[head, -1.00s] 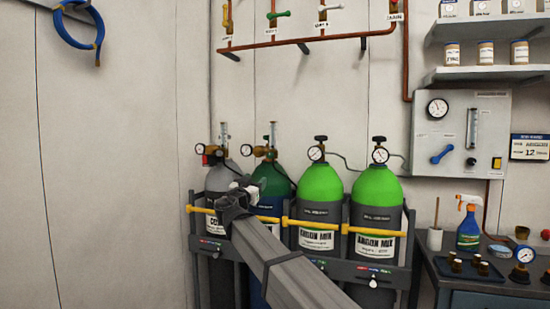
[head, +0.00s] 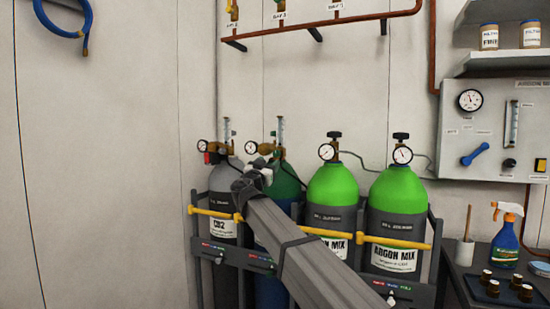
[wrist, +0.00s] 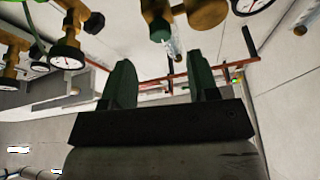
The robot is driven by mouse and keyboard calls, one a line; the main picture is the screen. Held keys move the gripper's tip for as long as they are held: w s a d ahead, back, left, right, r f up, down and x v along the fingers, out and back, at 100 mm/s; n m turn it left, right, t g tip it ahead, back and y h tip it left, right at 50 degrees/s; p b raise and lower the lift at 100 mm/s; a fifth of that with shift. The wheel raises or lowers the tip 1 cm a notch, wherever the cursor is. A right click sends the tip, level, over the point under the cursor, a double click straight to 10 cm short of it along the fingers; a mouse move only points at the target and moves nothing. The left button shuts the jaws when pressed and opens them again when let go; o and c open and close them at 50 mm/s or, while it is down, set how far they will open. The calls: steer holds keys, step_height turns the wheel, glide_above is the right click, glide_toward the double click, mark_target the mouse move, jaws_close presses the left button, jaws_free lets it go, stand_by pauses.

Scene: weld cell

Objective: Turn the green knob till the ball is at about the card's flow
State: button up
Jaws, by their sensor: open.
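A green knob (wrist: 160,31) hangs below a brass regulator body in the wrist view, just beyond my open fingers. A clear flow tube (wrist: 173,50) stands beside it; its ball is too small to make out. In the head view, this regulator's flow tube (head: 280,132) rises above the dark green cylinder (head: 287,185), and my arm partly hides the cylinder. My gripper (wrist: 163,78) is open and empty, with its fingers apart and not visibly touching the knob. In the head view my gripper (head: 258,172) is in front of that cylinder's top. The card is not in view.
A grey CO2 cylinder (head: 223,184) with its own gauge and flow tube stands close on the left. Two bright green argon mix cylinders (head: 332,184) stand on the right. A yellow bar (head: 380,240) crosses the rack. A wall panel (head: 490,145) holds another gauge.

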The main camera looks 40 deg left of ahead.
mark_target(276, 155)
steer(key=x, duration=0.6)
steer(key=c, duration=0.9)
